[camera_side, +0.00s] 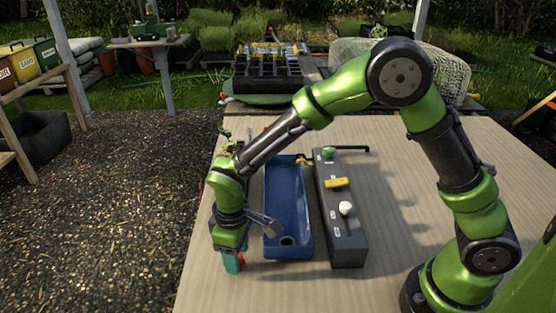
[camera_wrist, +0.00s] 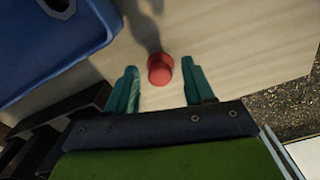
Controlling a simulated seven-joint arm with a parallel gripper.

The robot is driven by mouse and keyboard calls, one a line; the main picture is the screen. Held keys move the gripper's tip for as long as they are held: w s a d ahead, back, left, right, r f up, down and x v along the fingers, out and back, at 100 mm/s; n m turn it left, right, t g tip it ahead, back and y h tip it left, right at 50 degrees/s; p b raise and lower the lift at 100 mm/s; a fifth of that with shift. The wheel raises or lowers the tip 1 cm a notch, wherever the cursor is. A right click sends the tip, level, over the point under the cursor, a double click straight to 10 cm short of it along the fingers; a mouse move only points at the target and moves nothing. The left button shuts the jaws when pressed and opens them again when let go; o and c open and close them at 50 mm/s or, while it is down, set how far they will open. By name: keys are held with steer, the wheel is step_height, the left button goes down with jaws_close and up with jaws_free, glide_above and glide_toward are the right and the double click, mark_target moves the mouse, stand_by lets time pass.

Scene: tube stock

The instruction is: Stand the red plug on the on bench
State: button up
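The red plug (camera_wrist: 160,69) is on the pale wooden bench (camera_wrist: 225,40) in the wrist view, between the tips of my two teal fingers. Bare bench shows between the plug and each finger, so my gripper (camera_wrist: 160,80) is open and not touching it. A round end of the plug faces the camera; it looks upright, though its base is hard to make out. In the side view my gripper (camera_side: 232,262) is low at the bench's front left, with a bit of red plug (camera_side: 241,260) showing beside the teal fingers.
A blue trough (camera_side: 288,210) lies right of my gripper, also at the wrist view's top left. Beyond it is a dark grey block (camera_side: 341,225) with a green, a yellow and a white plug or knob. The bench's left edge is close to my gripper; the right side is clear.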

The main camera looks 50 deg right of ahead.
steer(key=shift+r, duration=0.15)
step_height(320, 180, up, 17)
steer(key=shift+f, duration=0.2)
stand_by(0.4)
steer(key=s+d+r+m+t, duration=0.1)
steer(key=s+d+m+t, duration=0.1)
steer(key=d, duration=0.4)
steer(key=s+d+r+m+t+y, duration=0.1)
steer(key=s+d+r+m+t, duration=0.1)
steer(key=s+d+m, duration=0.2)
steer(key=s+d+r+m+t+y, duration=0.1)
steer(key=s+d+r+m+t, duration=0.1)
steer(key=s+d, duration=0.5)
steer(key=shift+s+d+m+t, duration=0.3)
steer(key=shift+s+m+t, duration=0.3)
steer(key=shift+m, duration=0.4)
steer(key=shift+o, duration=0.4)
